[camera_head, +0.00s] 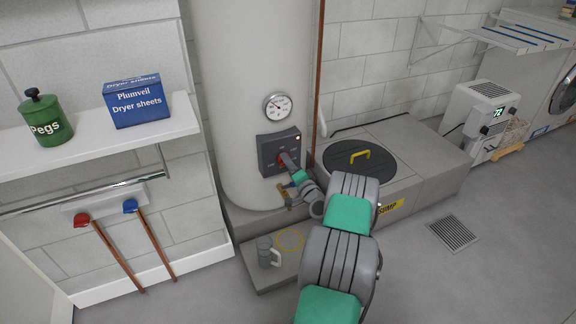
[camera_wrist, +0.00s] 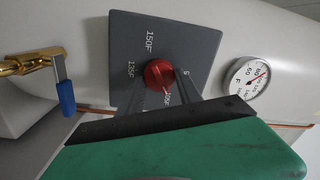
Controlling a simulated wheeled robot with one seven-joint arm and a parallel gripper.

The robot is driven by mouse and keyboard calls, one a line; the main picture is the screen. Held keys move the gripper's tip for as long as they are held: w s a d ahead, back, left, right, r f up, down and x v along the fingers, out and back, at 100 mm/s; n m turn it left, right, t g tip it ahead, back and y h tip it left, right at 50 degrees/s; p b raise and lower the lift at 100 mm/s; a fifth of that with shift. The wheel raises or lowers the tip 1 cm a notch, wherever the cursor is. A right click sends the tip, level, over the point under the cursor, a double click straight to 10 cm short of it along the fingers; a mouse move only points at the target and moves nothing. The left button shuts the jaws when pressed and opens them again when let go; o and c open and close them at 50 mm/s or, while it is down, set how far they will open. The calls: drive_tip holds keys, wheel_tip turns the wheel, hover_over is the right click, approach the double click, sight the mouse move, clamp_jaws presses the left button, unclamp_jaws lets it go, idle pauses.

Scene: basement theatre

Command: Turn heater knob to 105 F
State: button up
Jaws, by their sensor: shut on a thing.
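The heater is a tall white cylinder (camera_head: 237,70) with a dark grey control panel (camera_head: 267,146) low on its front. The round red knob (camera_head: 281,158) is on this panel, partly behind my gripper (camera_head: 288,163). In the wrist view the panel (camera_wrist: 190,35) appears turned sideways, with "150F" and "135F" marks left of the red knob (camera_wrist: 159,73). Another mark below the knob is partly covered. My gripper (camera_wrist: 160,82) is shut on the knob, one finger on each side. The knob's exact setting is hard to read.
A round gauge (camera_head: 277,106) sits above the panel. A brass valve with a blue handle (camera_wrist: 66,97) lies left of it in the wrist view. A black sump lid (camera_head: 345,162) is at right.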

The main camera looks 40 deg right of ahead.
drive_tip(key=shift+m, duration=0.5)
drive_tip(key=o, duration=1.4)
drive_tip(key=shift+c, duration=0.2)
drive_tip(key=p+v, duration=0.1)
drive_tip(key=v, duration=0.6)
drive_tip(key=shift+s+p, duration=0.4)
drive_tip(key=shift+a+f, duration=0.1)
drive_tip(key=shift+a, duration=0.1)
